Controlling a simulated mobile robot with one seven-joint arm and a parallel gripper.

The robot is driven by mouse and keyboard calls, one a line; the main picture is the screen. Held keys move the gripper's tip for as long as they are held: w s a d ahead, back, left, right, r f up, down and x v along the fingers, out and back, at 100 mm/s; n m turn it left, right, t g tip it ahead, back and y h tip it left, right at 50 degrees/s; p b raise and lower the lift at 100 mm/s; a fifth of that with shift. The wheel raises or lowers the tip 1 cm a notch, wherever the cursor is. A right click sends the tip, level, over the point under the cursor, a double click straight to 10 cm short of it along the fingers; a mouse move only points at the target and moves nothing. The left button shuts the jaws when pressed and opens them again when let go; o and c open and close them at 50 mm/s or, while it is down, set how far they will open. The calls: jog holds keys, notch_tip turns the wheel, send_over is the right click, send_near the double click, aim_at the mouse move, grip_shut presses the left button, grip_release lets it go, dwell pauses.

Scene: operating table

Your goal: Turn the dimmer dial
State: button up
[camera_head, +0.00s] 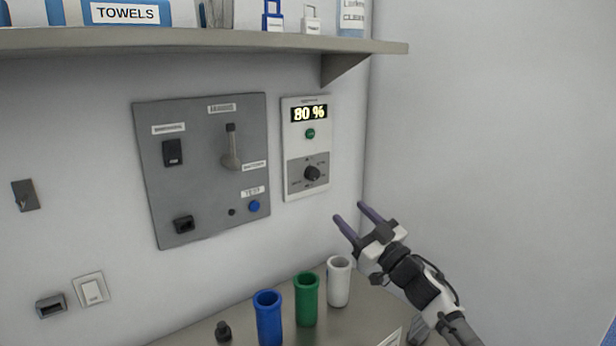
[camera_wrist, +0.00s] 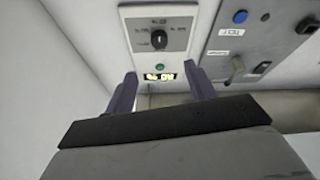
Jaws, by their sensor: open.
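The dimmer dial (camera_head: 312,173) is a small black round knob on a grey patch low on a white wall panel (camera_head: 293,146). Above it are a green button (camera_head: 310,134) and a lit display (camera_head: 309,114) reading 80 %. My gripper (camera_head: 353,220) is open and empty, below and to the right of the panel, apart from it. In the wrist view the picture is upside down: the dial (camera_wrist: 159,39) is beyond the gripper's two fingers (camera_wrist: 165,92), and the display (camera_wrist: 161,77) shows between them.
A grey switch panel (camera_head: 190,210) with a lever (camera_head: 231,150) and a blue button is left of the dimmer. A shelf (camera_head: 200,40) overhangs above. Blue (camera_head: 268,318), green (camera_head: 306,300) and white (camera_head: 338,282) cups stand on the counter below. A bare wall is at right.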

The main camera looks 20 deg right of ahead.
aim_at(315, 176)
jog(key=p+x, duration=0.4)
jog(key=x, duration=0.9)
jog(key=shift+w+r+p, duration=0.15)
jog(key=shift+r+p, duration=0.05)
jog(key=shift+p, duration=0.2)
jog(key=c, duration=1)
jog(key=shift+n, duration=0.3)
